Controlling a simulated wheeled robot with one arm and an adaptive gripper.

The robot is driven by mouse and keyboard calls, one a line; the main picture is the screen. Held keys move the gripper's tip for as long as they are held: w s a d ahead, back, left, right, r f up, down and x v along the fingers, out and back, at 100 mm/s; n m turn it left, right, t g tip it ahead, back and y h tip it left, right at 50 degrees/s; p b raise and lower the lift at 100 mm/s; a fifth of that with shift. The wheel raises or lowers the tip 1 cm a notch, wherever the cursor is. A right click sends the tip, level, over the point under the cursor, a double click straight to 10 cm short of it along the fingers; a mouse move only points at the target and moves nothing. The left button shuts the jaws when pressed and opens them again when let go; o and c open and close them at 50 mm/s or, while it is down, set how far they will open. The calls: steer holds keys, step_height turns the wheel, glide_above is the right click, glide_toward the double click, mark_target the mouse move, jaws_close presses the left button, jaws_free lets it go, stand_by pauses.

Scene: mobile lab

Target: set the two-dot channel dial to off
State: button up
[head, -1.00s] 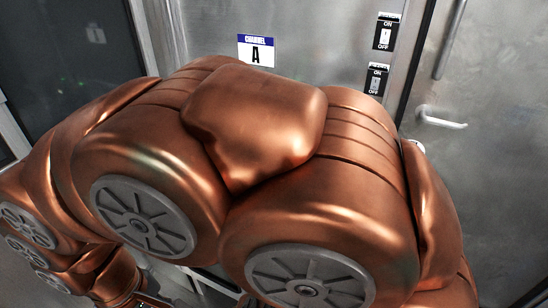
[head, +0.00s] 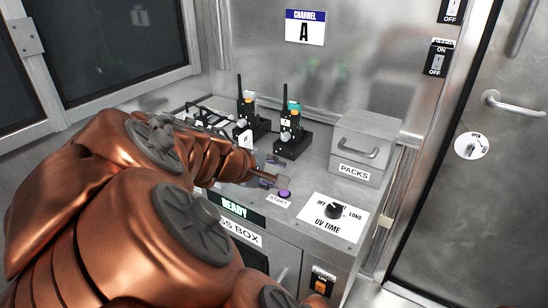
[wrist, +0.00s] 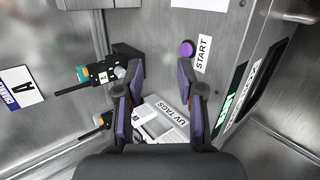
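Two black radios with antennas stand in black holders on the metal bench, a left one (head: 246,112) and a right one (head: 291,132). In the wrist view one radio (wrist: 90,76) and part of another (wrist: 98,128) lie left of my gripper. Each has a pale round knob on its holder side, but dot marks and settings are too small to read. I cannot tell which is the two-dot dial. My gripper (wrist: 160,92) is open and empty, its fingers apart above the bench. In the head view its end (head: 270,176) is near the purple START button, front of the right radio.
A purple START button (head: 284,194) and a black UV TIME dial (head: 333,210) sit on the bench front. A grey PACKS box (head: 362,150) stands right. A CHANNEL A sign (head: 305,28) hangs on the wall.

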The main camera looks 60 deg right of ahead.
steer(key=w+d+f+n+h+b, duration=0.1)
steer(key=w+d+n+h+b, duration=0.25)
steer(key=d+b, duration=0.35)
steer(key=n+t+h+b, duration=0.2)
steer(key=n+h+b, duration=0.2)
steer(key=n+b, duration=0.35)
glide_toward(284, 138)
steer(key=shift+d+f, duration=0.2)
steer(key=shift+d, duration=0.3)
steer(key=shift+w+d+b, duration=0.15)
steer(key=shift+d+b, duration=0.3)
steer(key=shift+d, duration=3.4)
jaws_close()
